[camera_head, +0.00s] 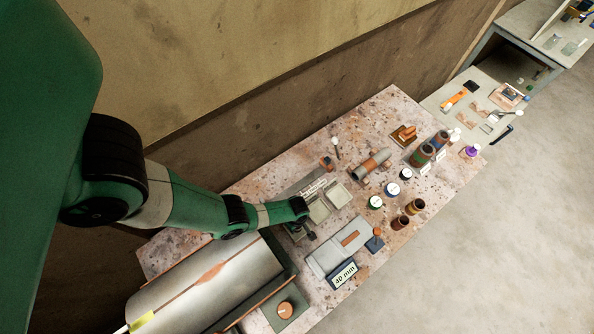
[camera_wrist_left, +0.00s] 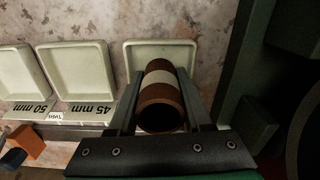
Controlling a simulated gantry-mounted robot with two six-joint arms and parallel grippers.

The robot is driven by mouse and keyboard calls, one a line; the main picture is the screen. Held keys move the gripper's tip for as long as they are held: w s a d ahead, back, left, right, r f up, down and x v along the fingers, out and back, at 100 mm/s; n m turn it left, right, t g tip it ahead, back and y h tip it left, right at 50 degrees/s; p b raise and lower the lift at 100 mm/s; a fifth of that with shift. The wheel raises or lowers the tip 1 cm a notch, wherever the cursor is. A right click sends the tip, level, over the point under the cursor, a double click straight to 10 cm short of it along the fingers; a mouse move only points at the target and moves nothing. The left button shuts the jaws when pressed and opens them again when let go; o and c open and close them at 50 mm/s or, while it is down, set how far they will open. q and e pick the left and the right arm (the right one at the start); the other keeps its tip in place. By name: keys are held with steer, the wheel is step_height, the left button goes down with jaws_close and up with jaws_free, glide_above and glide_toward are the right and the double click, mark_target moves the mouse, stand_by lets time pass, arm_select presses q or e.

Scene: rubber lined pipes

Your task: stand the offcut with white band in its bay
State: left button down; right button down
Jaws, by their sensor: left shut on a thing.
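The offcut with white band (camera_wrist_left: 161,83) is a short brown tube with a pale band around it, its open end towards the camera in the left wrist view. My left gripper (camera_wrist_left: 162,105) is shut on it, one finger on each side. The offcut overlaps the rightmost pale bay (camera_wrist_left: 139,54); I cannot tell whether it touches the bay floor. That bay's label is hidden. Two more bays stand to its left, the 45 mm bay (camera_wrist_left: 77,75) and the 50 mm bay (camera_wrist_left: 18,70), both empty. In the head view my left gripper (camera_head: 308,234) hides the offcut.
A large grey pipe (camera_head: 190,285) lies close to my left arm. A 40 mm sign (camera_head: 343,275) stands by a grey board (camera_head: 325,258). An orange block (camera_wrist_left: 27,142) lies near the bays.

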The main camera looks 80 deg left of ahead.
arm_select(q)
steer(key=shift+f+b, duration=0.4)
stand_by(0.3)
steer(key=shift+c, duration=1.3)
jaws_free()
steer(key=shift+r, duration=0.1)
